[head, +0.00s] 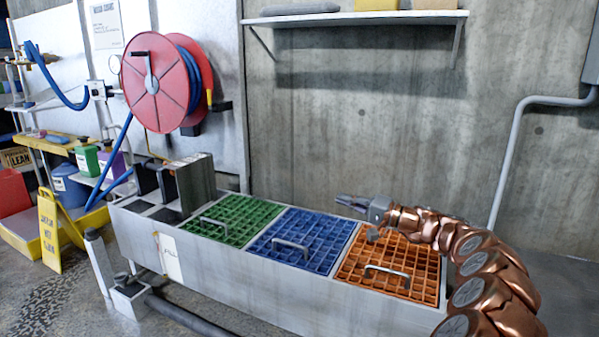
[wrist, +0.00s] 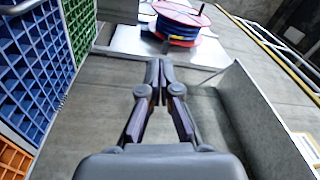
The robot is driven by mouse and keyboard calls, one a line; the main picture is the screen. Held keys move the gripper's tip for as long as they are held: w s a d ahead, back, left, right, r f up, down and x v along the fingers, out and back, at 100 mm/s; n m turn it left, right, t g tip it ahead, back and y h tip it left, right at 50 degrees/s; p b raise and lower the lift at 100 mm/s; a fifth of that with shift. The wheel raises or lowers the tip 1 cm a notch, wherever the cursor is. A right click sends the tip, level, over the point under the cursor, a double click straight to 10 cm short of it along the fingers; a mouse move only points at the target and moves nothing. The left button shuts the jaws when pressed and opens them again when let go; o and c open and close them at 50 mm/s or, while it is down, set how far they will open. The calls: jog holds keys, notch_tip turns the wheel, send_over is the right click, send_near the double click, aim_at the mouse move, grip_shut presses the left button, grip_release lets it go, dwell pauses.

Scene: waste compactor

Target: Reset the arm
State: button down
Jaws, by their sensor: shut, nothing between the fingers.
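My copper-coloured arm reaches in from the right in the head view. My gripper (head: 350,202) is above the far edge of the compactor, near the border of the blue and orange grates, and points left. In the wrist view my gripper (wrist: 159,65) has its fingertips together, with nothing between them. The blue grate (head: 301,240) and orange grate (head: 385,262) lie flat in the top of the compactor (head: 270,287). My arm hides part of the orange grate's far right corner.
A green grate (head: 235,218) lies left of the blue one. A red hose reel (head: 150,85) is on the wall at back left. A shelf (head: 360,18) runs along the concrete wall above. A grey pipe (head: 512,150) stands at right. A yellow floor sign (head: 49,232) stands at left.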

jog(key=s+a+r+n+g+h+p, duration=0.1)
jog(key=s+a+r+n+g+p, duration=0.4)
jog(key=s+a+r+g+p, duration=0.95)
jog(key=s+a+r+n+t+h+p, duration=0.1)
jog(key=s+a+r+t, duration=0.15)
jog(key=s, duration=0.55)
jog(key=s+a+r+t+h+p, duration=0.1)
jog(key=s+a+r+h+p, duration=0.1)
jog(key=s+r, duration=0.35)
jog(key=s+d+h+p, duration=0.3)
jog(key=s+p, duration=0.1)
jog(key=s, duration=0.4)
jog(key=s+d+h+p, duration=0.2)
jog(key=s+p, duration=0.2)
jog(key=s, duration=0.3)
jog(key=s+d+r+m+h+p, duration=0.2)
jog(key=s+d+h+p, duration=0.5)
jog(key=s+d+p, duration=0.3)
jog(key=s+d, duration=0.4)
jog(key=d, duration=0.2)
jog(key=shift+s+m+g, duration=0.3)
jog(key=shift+g, duration=0.1)
jog(key=shift+d+r, duration=0.1)
